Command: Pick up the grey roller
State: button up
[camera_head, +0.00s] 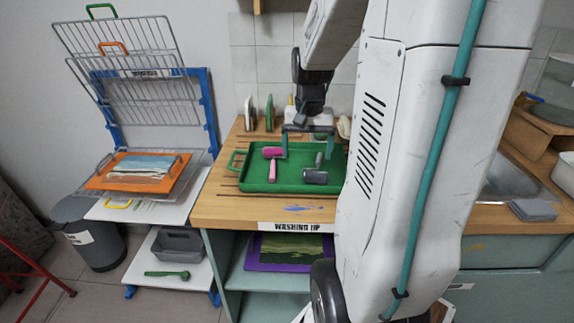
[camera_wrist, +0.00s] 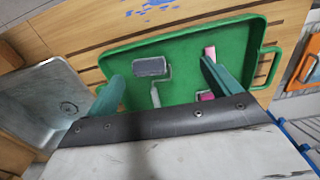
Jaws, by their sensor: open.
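The grey roller (camera_head: 316,177) lies in the right part of a green tray (camera_head: 230,184) on the wooden counter. In the wrist view the grey roller (camera_wrist: 150,67) shows between my fingers, with its pale handle running toward the gripper's base. A pink roller (camera_head: 272,170) lies to its left in the same tray. In the wrist view the pink roller (camera_wrist: 208,96) is partly hidden behind one finger. My gripper (camera_head: 308,150) is open and points down above the tray. Its teal fingers (camera_wrist: 162,78) are spread wide, and nothing is held between them.
A metal sink (camera_head: 505,178) is at the right, partly behind my arm. A drying rack (camera_head: 150,90) with prints on an orange board (camera_head: 105,182) stands at the left. Brushes and bottles (camera_head: 250,110) stand at the counter's back. The front counter strip is mostly clear.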

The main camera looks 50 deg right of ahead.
jog(key=m, duration=0.1)
send_over(317, 174)
notch_tip(317, 174, down, 3)
notch_tip(317, 174, down, 7)
jog(key=shift+w+f, duration=0.1)
jog(key=c, duration=0.9)
